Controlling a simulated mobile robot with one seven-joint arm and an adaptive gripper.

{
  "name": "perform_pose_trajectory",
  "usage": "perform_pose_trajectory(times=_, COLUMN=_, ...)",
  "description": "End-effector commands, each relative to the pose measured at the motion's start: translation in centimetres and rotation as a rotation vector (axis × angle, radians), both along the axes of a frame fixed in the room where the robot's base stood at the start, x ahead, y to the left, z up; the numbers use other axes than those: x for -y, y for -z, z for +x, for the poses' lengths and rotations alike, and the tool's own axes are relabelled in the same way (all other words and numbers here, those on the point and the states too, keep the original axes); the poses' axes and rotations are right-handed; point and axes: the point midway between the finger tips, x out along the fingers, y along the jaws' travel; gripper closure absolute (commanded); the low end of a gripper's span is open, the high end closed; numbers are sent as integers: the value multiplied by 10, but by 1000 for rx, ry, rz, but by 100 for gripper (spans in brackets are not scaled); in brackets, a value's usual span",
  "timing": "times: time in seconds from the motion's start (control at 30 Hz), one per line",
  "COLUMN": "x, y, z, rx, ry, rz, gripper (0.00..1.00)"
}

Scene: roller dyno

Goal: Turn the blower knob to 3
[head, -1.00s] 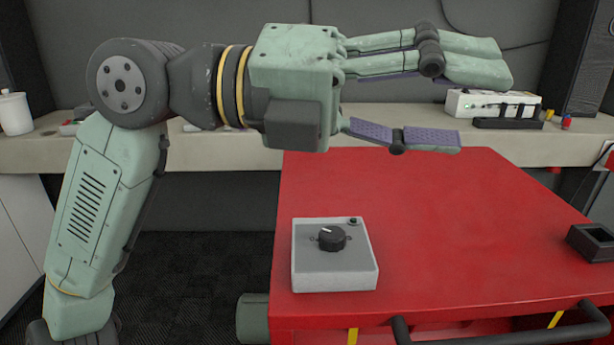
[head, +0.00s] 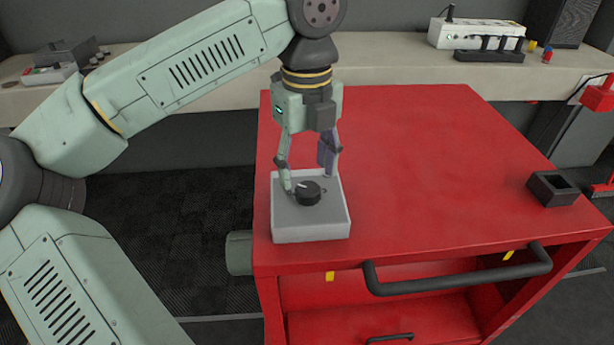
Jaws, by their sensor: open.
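The blower knob (head: 308,193) is a round black knob with a white pointer mark. It sits on the sloping grey top of a small white control box (head: 312,230) at the front left of the red cart. The pointer is aimed to the upper left. No scale numbers can be read. My gripper (head: 308,180) points straight down over the box. Its fingers are open, one at the knob's left and one behind and to its right. I cannot tell whether either finger touches the knob.
The red cart top (head: 410,160) is mostly clear. A black square holder (head: 553,188) sits at its right edge, and a black handle (head: 460,275) runs along its front. A bench (head: 390,75) behind holds a white device (head: 476,34) and small items.

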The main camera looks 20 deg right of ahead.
Motion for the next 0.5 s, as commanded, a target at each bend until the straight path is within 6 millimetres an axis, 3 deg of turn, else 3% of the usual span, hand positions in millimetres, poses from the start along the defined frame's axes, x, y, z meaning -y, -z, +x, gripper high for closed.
perform_pose_trajectory(times=0.2, x=0, y=30, z=0, rx=-2, ry=1, rz=-2, gripper=45)
perform_pose_trajectory(times=0.5, x=0, y=41, z=0, rx=1, ry=1, rz=-3, gripper=45)
